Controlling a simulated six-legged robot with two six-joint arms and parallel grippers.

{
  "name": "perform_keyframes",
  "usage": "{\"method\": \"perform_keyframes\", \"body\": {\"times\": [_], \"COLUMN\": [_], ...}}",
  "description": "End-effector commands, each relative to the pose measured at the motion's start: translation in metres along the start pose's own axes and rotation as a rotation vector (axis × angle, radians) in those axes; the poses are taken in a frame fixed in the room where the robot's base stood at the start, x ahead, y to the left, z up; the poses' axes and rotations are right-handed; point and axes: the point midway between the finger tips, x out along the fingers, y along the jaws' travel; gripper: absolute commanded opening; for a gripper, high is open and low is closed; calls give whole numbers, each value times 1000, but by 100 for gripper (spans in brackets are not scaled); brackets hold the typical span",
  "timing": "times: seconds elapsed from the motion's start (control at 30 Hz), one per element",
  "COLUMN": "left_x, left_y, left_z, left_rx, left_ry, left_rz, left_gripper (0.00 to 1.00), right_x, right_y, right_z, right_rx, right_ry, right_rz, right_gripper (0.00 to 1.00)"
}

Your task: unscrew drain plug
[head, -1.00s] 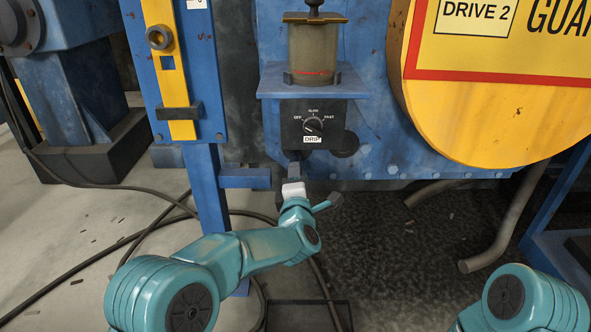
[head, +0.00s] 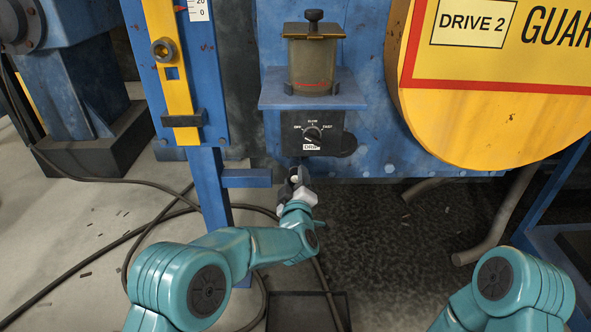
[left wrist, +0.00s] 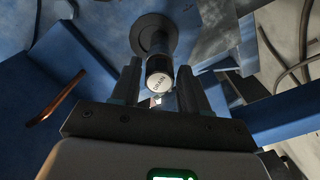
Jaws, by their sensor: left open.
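The drain plug (left wrist: 158,70) shows in the left wrist view as a short dark cylinder with a pale, lettered end face. It sticks out of a round dark flange (left wrist: 154,36) on the blue machine. My left gripper (left wrist: 159,82) is open, with one finger on each side of the plug's end. I cannot tell whether either finger touches it. In the head view, my left gripper (head: 297,174) is just below the drip control box (head: 312,132), and the plug is hard to make out there. My right gripper is out of view; only part of that arm shows.
An oil cup (head: 312,64) stands on a blue shelf above the control box. A blue bracket (head: 246,178) juts out left of my left gripper. A yellow guard (head: 480,110) is at right, with bent pipes (head: 500,225) below. A dark tray (head: 297,308) lies on the floor.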

Motion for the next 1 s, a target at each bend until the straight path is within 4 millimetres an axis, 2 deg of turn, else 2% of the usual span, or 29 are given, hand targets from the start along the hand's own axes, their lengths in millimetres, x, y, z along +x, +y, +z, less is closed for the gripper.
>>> {"method": "perform_keyframes", "body": {"times": [0.7, 0.83, 1.0], "left_x": [0, 0, 0], "left_y": [1, 0, -1], "left_z": [-1, 0, 1], "left_rx": [745, 838, 860], "left_ry": [0, 0, 1], "left_rz": [-1, -1, 0], "left_gripper": [45, 45, 45], "right_x": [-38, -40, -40], "right_y": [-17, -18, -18], "right_z": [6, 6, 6], "right_rx": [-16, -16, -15], "right_ry": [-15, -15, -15], "right_rz": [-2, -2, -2], "right_gripper": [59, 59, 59]}}
